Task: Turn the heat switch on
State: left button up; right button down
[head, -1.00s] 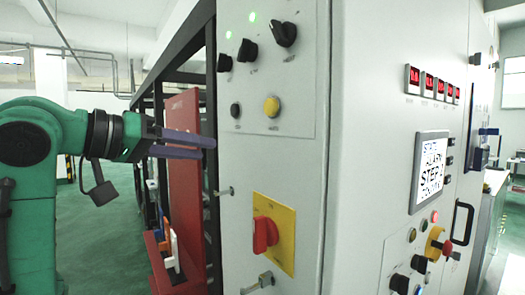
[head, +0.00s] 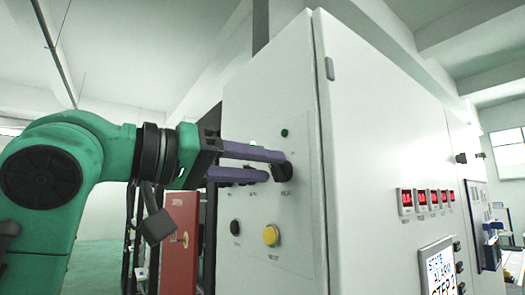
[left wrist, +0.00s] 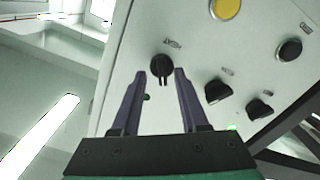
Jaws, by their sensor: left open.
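The right-hand black switch (head: 284,172) is partly covered by my left gripper (head: 276,167). In the left wrist view this switch (left wrist: 162,68) sits between the fingertips of the open left gripper (left wrist: 160,74); I cannot tell whether they touch it. A dark green lamp (head: 285,133) is above it and looks unlit. Two more black switches (left wrist: 218,91) (left wrist: 259,107) lie beside it. My right gripper is not in view.
Below the switches are a yellow button (head: 271,236) and a black button (head: 235,227). A lit green lamp (left wrist: 232,127) shows by the other switches. Red displays (head: 405,201) and a screen (head: 438,270) are on the cabinet's right face. A red panel (head: 183,225) stands at left.

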pick_arm(q)
jog(key=shift+w+d+f, duration=0.1)
jog(key=shift+w+d, duration=0.1)
jog(key=shift+w, duration=0.2)
jog(key=shift+s, duration=0.1)
grip_shut()
jog(key=shift+m, duration=0.3)
jog(key=m+p, duration=0.1)
jog(key=m, duration=0.4)
jog(key=m+p, duration=0.1)
jog(key=m, duration=0.5)
jog(key=shift+s+p, duration=0.1)
jog(key=shift+p, duration=0.2)
jog(key=shift+d+m, duration=0.1)
jog(key=shift+m, duration=0.2)
grip_release()
